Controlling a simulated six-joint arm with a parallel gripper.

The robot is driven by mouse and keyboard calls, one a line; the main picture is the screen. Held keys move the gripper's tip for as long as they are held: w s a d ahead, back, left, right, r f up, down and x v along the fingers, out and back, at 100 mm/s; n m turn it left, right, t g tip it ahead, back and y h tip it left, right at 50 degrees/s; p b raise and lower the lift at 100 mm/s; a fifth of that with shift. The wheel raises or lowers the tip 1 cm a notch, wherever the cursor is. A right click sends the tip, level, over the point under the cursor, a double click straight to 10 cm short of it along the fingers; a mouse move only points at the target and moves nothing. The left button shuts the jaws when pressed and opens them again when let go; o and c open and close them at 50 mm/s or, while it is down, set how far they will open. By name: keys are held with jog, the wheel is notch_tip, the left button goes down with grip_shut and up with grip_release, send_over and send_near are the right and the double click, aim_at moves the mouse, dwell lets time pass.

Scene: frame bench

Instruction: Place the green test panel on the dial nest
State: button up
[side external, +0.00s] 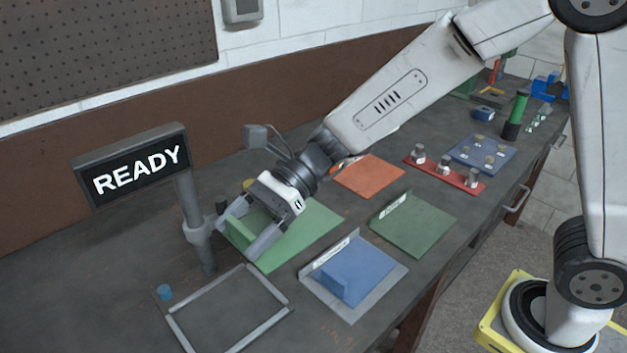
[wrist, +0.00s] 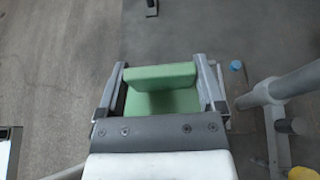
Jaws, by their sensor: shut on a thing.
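The green test panel (side external: 318,222) is a flat light green plate with an upright block at its left end. My gripper (side external: 240,238) is shut on this block, one finger on each side. In the wrist view the green block and part of the plate (wrist: 160,77) show between my fingers (wrist: 160,68). The plate looks level; I cannot tell whether it is clear of the bench. An empty square frame of grey bars (side external: 181,332) lies in front, with a small blue knob (side external: 165,292) at its corner. No readable label shows which place is the dial nest.
A post (side external: 192,215) carrying a READY sign (side external: 135,170) stands close to my gripper. A blue panel (side external: 358,272) sits in a grey tray. A dark green pad (side external: 415,225), an orange pad (side external: 370,176) and a red strip with knobs (side external: 455,178) lie further right.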

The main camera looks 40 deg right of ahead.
aim_at(259, 265)
jog(key=s, duration=0.1)
jog(key=s+a, duration=0.1)
jog(key=s, duration=0.2)
jog(key=shift+s+a+f, duration=0.3)
jog(key=shift+s+f, duration=0.3)
jog(key=shift+f, duration=0.05)
jog(key=shift+w+f, duration=0.1)
jog(key=shift+f, duration=2.4)
jog(key=w+a+f, duration=0.2)
jog(key=w+f, duration=0.1)
jog(key=w+a+f, duration=0.2)
jog(key=w+a, duration=0.1)
jog(key=w, duration=0.1)
jog(key=w+a+f, duration=0.2)
jog(key=w+f, duration=0.1)
jog(key=shift+w+a+f, duration=0.15)
jog(key=shift+w+f, duration=0.1)
jog(key=shift+f, duration=0.05)
jog(key=shift+w+a+f, duration=0.2)
jog(key=shift+w+f, duration=0.1)
jog(key=shift+f, duration=0.05)
